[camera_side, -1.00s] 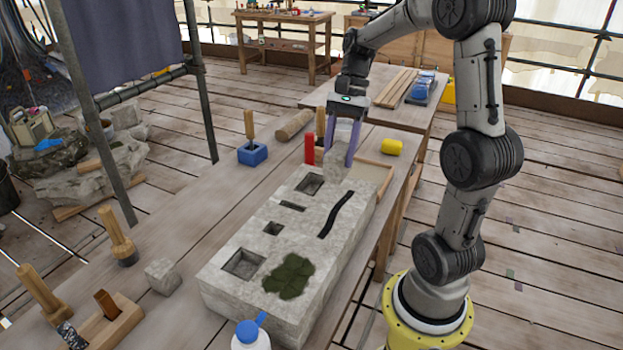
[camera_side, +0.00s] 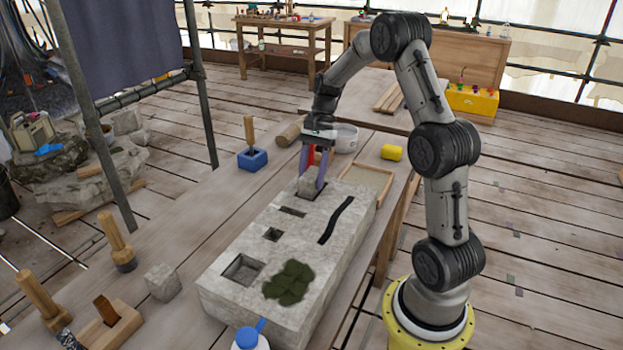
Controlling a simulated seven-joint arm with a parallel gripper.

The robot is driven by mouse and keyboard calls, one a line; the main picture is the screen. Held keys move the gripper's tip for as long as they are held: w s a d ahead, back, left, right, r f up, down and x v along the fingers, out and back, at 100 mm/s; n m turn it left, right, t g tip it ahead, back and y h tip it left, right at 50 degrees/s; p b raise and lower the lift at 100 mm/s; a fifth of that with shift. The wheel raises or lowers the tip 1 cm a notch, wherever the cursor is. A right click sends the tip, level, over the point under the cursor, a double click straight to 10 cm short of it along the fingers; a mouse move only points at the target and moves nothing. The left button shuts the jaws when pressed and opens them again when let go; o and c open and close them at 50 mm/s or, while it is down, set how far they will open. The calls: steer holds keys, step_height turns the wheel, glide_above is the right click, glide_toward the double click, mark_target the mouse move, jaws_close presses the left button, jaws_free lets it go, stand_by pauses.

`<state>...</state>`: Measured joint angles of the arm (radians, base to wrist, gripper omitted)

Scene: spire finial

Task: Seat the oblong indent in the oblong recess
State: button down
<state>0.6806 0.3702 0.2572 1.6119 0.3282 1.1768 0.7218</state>
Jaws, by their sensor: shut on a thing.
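My gripper (camera_side: 311,175) points down at the far end of the pale stone block (camera_side: 225,296). It is shut on a small grey stone piece (camera_side: 308,184), the likely oblong indent. The piece is at the far recess (camera_side: 320,192), probably the oblong recess, and hides most of its opening. I cannot tell whether the piece's lower end is inside the recess or just above it. Nearer on the block's top are a narrow slot (camera_side: 292,211), a small square hole (camera_side: 272,235) and a larger square recess (camera_side: 243,268), all empty.
A wavy dark groove (camera_side: 336,220) and a moss patch (camera_side: 289,283) mark the block's top.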

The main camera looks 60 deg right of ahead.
steer(key=shift+f, duration=0.45)
steer(key=shift+f, duration=0.3)
